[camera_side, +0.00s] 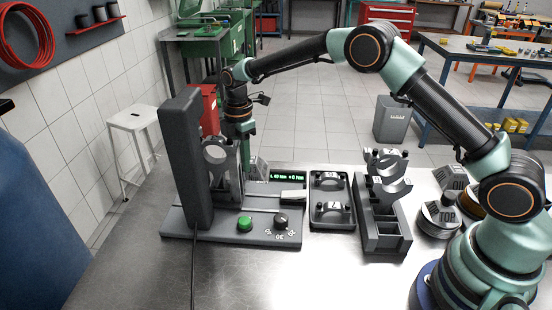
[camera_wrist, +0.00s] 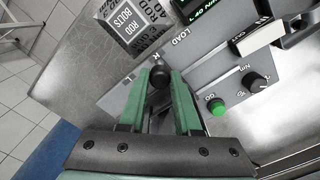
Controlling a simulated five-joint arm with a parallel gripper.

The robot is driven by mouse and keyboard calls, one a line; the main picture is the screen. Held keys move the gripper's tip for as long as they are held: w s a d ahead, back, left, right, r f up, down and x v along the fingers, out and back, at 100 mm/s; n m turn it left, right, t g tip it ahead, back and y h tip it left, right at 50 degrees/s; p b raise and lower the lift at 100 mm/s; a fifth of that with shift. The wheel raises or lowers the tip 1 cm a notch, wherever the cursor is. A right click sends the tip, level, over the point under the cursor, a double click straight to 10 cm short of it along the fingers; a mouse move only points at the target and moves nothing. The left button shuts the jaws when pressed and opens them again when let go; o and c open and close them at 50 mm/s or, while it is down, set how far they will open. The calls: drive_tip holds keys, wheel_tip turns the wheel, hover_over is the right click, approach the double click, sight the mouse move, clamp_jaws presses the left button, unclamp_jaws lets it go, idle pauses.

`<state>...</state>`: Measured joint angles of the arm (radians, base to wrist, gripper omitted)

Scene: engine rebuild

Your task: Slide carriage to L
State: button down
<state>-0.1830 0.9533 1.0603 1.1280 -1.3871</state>
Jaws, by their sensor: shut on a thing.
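The press-like station (camera_side: 190,220) has a dark upright column and a grey base. A grey carriage-like part with a round opening (camera_side: 222,158) stands beside the column in the side view. In the wrist view, my gripper (camera_wrist: 160,73) has its two green fingers shut on a black round knob (camera_wrist: 160,76).
The base carries a green GO button (camera_side: 244,223), a black dial (camera_side: 281,221) and a lit display (camera_side: 288,176). A rod-bolts box (camera_wrist: 138,25) stands near the knob. A black tray (camera_side: 332,215) and a grey rack (camera_side: 383,238) stand to the right.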

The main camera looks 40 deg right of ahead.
drive_tip(key=shift+a, duration=0.1)
drive_tip(key=shift+w+a, duration=1.2)
drive_tip(key=shift+w, duration=0.1)
drive_tip(key=shift+r, duration=0.1)
drive_tip(key=c, duration=0.6)
unclamp_jaws()
wheel_tip(320, 180, up, 12)
